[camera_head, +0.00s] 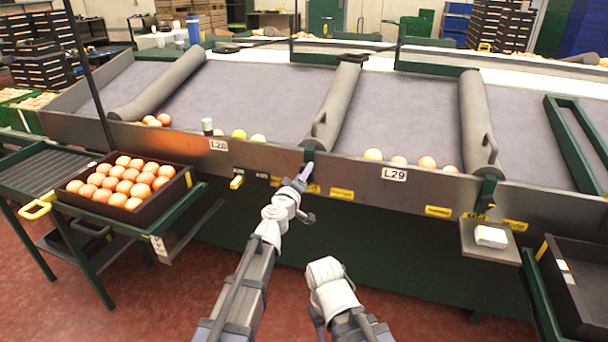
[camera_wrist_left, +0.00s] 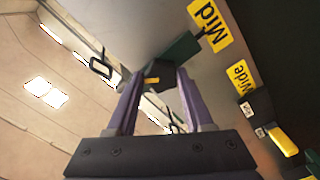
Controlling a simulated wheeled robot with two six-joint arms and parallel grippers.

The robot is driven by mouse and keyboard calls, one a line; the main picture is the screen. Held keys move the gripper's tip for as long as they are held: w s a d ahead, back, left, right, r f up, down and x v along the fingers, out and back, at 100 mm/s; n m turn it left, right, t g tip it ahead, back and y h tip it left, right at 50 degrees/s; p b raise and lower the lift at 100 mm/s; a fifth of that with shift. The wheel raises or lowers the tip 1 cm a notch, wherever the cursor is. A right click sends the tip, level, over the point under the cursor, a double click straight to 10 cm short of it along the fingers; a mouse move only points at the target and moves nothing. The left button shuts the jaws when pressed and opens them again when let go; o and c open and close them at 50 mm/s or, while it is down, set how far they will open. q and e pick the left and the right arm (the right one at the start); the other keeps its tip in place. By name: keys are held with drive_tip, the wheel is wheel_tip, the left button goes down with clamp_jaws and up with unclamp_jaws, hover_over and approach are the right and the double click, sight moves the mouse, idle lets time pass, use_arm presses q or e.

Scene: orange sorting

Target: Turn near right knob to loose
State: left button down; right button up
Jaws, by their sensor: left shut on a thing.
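A dark knob (camera_wrist_left: 158,72) with a yellow mark sits at the front end of the middle grey divider (camera_head: 338,105). My left gripper (camera_head: 305,173) reaches up to it at the front board. In the left wrist view its two purple-grey fingers (camera_wrist_left: 158,88) are shut on the knob, one on each side. Yellow labels reading "Mid" (camera_wrist_left: 208,22) and "Wide" (camera_wrist_left: 240,77) are beside the knob. In the head view the gripper hides most of the knob. Another dark knob (camera_head: 487,190) is at the right divider (camera_head: 478,120). My right gripper is not visible.
Oranges rest behind the front board (camera_head: 400,174), labelled L28 and L29. A dark crate of oranges (camera_head: 70,197) stands on a green stand at the left. A small shelf (camera_head: 487,250) with a white block juts out at the right, beside a dark crate (camera_head: 578,300).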

use_arm(q)
drive_tip(key=n, duration=0.6)
drive_tip(key=shift+n, duration=0.4)
idle(0.3)
drive_tip(key=shift+c, duration=1.4)
unclamp_jaws()
drive_tip(key=shift+s+a, duration=0.1)
drive_tip(key=v, duration=0.7)
drive_tip(key=shift+s, duration=0.25)
